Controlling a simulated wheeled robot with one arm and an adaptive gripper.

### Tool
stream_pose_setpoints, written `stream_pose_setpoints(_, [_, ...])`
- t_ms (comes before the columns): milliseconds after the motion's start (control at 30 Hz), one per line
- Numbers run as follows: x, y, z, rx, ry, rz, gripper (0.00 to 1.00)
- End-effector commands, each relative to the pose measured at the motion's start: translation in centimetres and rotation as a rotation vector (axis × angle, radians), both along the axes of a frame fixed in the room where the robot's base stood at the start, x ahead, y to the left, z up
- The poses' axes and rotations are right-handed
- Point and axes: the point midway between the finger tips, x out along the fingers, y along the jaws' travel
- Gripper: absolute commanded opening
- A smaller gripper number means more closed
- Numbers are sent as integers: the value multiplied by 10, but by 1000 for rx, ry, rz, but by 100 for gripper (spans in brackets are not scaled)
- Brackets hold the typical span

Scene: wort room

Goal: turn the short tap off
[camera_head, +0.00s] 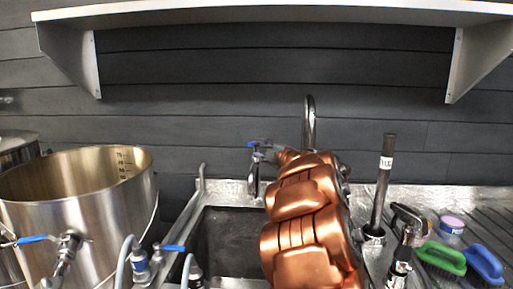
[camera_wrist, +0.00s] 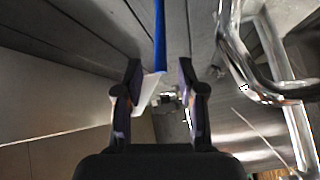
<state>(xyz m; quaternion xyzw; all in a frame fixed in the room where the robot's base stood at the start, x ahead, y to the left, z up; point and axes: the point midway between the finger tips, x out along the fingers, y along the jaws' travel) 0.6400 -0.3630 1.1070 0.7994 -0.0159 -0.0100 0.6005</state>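The short tap (camera_head: 253,183) shows as a small metal spout at the back of the sink, left of the tall curved tap (camera_head: 309,120). In the wrist view the blue handle (camera_wrist: 160,35) reaches down from the top to between the two dark fingertips of my gripper (camera_wrist: 159,75). The fingers are open, with a gap on both sides of the handle. I cannot tell whether either finger touches it. A curved chrome pipe (camera_wrist: 240,60) is right of the fingers.
The sink basin (camera_head: 228,236) lies below my arm. A large steel pot (camera_head: 90,225) with blue-handled valves stands left. An upright metal pipe (camera_head: 383,185), a green brush (camera_head: 440,259) and a blue brush (camera_head: 484,264) are right. A white shelf (camera_head: 270,14) hangs above.

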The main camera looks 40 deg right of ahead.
Motion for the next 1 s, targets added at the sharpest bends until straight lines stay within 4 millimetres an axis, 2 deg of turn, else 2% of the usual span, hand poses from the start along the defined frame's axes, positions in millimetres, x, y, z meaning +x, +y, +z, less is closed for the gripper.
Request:
stream_pose_setpoints(100, [-10,0,-1,2,2,-4,39])
stream_pose_setpoints(367, [-12,0,-1,1,1,-2,39])
stream_pose_setpoints(733, [-11,0,-1,1,1,-2,3])
stream_pose_setpoints(800, [-5,8,19,-6,-15,-14,0])
stream_pose_setpoints(1000, [2,19,48,18,-46,-107,0])
